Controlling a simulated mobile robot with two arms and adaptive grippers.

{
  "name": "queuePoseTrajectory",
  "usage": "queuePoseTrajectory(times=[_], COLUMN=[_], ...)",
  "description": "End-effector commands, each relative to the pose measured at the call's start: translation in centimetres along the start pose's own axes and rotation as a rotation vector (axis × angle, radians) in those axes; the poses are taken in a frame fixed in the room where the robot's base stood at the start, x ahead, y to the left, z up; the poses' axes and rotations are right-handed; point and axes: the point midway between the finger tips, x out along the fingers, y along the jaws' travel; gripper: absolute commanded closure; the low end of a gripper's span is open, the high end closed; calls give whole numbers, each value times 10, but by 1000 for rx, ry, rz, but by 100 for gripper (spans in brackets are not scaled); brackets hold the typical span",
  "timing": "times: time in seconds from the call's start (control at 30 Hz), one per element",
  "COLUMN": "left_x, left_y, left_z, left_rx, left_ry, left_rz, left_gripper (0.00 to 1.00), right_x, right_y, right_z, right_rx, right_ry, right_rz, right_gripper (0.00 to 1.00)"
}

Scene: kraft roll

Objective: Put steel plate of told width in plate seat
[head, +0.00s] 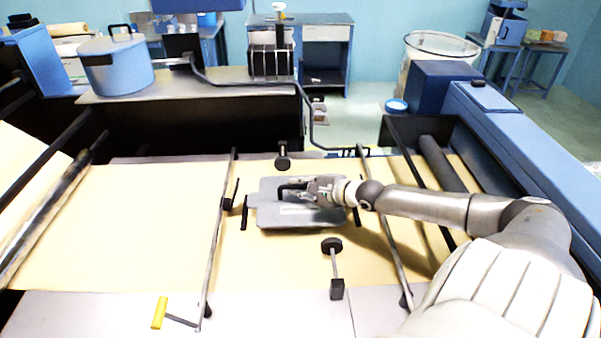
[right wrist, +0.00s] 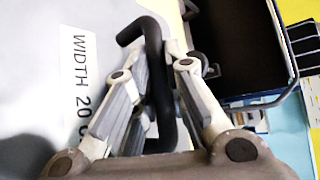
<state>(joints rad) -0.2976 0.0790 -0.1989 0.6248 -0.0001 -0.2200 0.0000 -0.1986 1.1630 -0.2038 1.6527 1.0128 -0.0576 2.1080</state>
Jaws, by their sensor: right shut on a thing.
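The grey steel plate (head: 275,217), with a black bar handle (right wrist: 153,50), is over the kraft paper between two metal rails. Its label (right wrist: 80,80) reads "WIDTH 20", with the rest hidden by a finger in the right wrist view. My right gripper (head: 312,189) is shut on the handle. Black strips stand by the plate's left side (head: 244,212) and right side (head: 357,216); they may belong to the plate seat. I cannot tell whether the plate touches the paper. My left gripper is not in view.
The kraft paper (head: 130,205) spans the blue machine's bed. Rails run along the left (head: 215,240) and right (head: 390,250). Black round knobs stand behind (head: 283,162) and in front (head: 332,246) of the plate. A yellow-handled lever (head: 160,312) is at front left.

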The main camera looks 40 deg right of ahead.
Motion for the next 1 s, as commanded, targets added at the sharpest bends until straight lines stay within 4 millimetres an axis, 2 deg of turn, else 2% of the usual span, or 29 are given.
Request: queuePoseTrajectory(times=[0.17,0.5,0.93,0.97,1.0], left_x=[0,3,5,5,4], left_y=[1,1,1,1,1], left_z=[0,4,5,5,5], left_rx=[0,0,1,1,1], left_ry=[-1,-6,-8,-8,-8], left_rz=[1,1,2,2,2], left_gripper=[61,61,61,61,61], right_x=[3,16,18,18,18], right_y=[2,29,34,37,37], right_z=[-2,-14,-16,-17,-17], right_rx=[-2,-2,-2,-1,-1], right_ry=[-3,-4,-4,-1,-1], right_rz=[-9,-8,-8,0,0], right_gripper=[100,100,100,83,78])
